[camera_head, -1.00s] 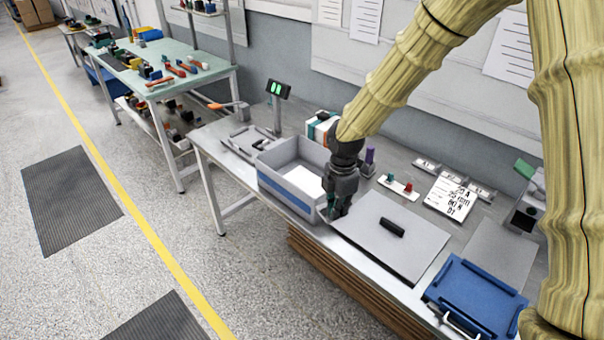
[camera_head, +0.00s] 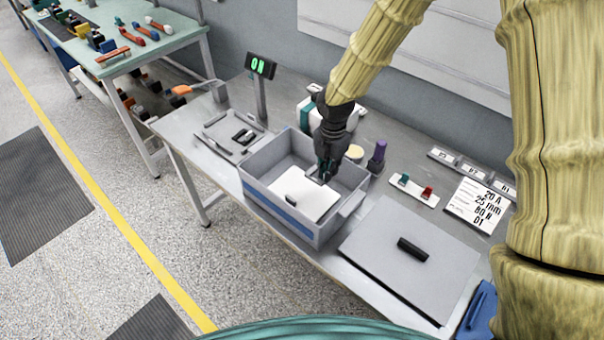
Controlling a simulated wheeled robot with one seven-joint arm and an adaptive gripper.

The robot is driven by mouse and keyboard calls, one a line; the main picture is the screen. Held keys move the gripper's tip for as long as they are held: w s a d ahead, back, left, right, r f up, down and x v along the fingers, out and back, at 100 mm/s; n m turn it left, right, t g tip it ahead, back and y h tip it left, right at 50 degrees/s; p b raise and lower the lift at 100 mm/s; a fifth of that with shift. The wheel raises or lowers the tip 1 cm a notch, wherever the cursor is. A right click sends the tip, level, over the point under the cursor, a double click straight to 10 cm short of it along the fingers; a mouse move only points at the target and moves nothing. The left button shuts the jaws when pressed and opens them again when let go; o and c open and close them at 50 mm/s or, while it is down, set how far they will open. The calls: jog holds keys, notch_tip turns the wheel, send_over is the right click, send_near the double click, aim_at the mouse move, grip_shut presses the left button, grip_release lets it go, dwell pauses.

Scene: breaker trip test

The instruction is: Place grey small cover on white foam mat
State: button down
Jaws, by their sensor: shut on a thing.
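The white foam mat (camera_head: 306,187) lies on the floor of the grey bin (camera_head: 283,215). My gripper (camera_head: 324,179) points down inside the bin, over the mat's back right part. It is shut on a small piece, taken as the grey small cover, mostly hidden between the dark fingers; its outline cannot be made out. I cannot tell whether the piece touches the mat.
The bin walls stand around my gripper. A large grey plate with a black handle (camera_head: 412,249) lies right of the bin. A grey tray (camera_head: 222,143) and a display post (camera_head: 262,95) stand left. A purple-topped item (camera_head: 377,158) stands close behind right.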

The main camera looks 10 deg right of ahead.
jog(key=shift+f, duration=0.3)
jog(key=f+p, duration=0.1)
jog(key=f, duration=0.1)
jog(key=f+p, duration=0.1)
jog(key=f, duration=0.4)
jog(key=shift+s+a+p, duration=0.15)
jog(key=shift+s+p, duration=0.15)
jog(key=shift+p, duration=0.1)
jog(key=shift+f, duration=0.25)
jog(key=shift+s+f+p, duration=0.3)
jog(key=shift+s, duration=0.25)
jog(key=shift+w+f, duration=0.35)
jog(key=shift+f, duration=0.05)
jog(key=c, duration=1.8)
grip_release()
jog(key=shift+o, duration=1)
jog(key=shift+s+r, duration=0.2)
jog(key=shift+w, duration=0.1)
notch_tip(320, 180, up, 12)
jog(key=b, duration=0.4)
